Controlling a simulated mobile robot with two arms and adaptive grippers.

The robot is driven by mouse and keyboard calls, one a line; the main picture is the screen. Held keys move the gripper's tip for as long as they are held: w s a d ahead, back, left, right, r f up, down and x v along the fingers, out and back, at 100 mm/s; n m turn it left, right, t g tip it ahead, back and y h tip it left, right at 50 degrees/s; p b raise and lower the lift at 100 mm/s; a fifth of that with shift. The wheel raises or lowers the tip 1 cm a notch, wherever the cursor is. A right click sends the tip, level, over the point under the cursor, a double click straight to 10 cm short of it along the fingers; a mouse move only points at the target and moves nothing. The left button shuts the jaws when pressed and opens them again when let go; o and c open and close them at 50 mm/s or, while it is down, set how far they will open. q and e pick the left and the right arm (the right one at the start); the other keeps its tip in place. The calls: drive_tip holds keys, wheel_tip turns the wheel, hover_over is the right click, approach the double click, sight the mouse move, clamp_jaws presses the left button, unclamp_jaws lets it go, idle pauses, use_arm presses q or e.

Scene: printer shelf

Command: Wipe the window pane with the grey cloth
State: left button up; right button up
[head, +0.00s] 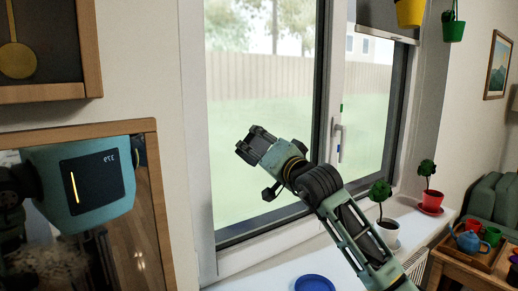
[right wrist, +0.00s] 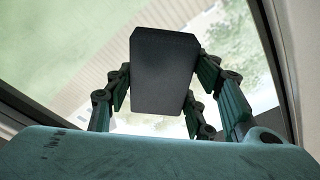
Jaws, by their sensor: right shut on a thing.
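The window pane (head: 228,110) is the large left pane in the head view, with a fence and green lawn behind it. My right gripper (head: 251,143) is in front of the pane, near its middle. In the right wrist view its fingers are shut on a dark grey flat piece, which I take to be the grey cloth (right wrist: 163,70). The pane (right wrist: 50,50) shows behind it. I cannot tell whether the cloth touches the glass. My left gripper is not in view.
A window handle (head: 338,132) stands on the frame right of the pane. The sill below holds a blue plate (head: 314,284), a plant in a white pot (head: 387,232) and one in a red pot (head: 430,200). A wood-framed mirror (head: 163,215) hangs at left.

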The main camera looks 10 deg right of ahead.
sight(270, 146)
drive_tip(key=shift+x, duration=0.85)
drive_tip(key=shift+w+d, duration=0.3)
drive_tip(key=shift+d, duration=0.55)
drive_tip(key=shift+w+d, duration=0.3)
drive_tip(key=shift+d, duration=0.6)
drive_tip(key=shift+w+f, duration=0.1)
drive_tip(key=shift+f, duration=0.05)
drive_tip(key=shift+s+a+b, duration=0.25)
drive_tip(key=shift+a+b, duration=0.55)
drive_tip(key=shift+b, duration=0.2)
drive_tip(key=shift+s+a+b, duration=0.25)
drive_tip(key=shift+a+b, duration=0.05)
drive_tip(key=shift+a, duration=0.25)
drive_tip(key=shift+s+a+b, duration=0.2)
drive_tip(key=shift+a+b, duration=0.05)
drive_tip(key=shift+a, duration=0.25)
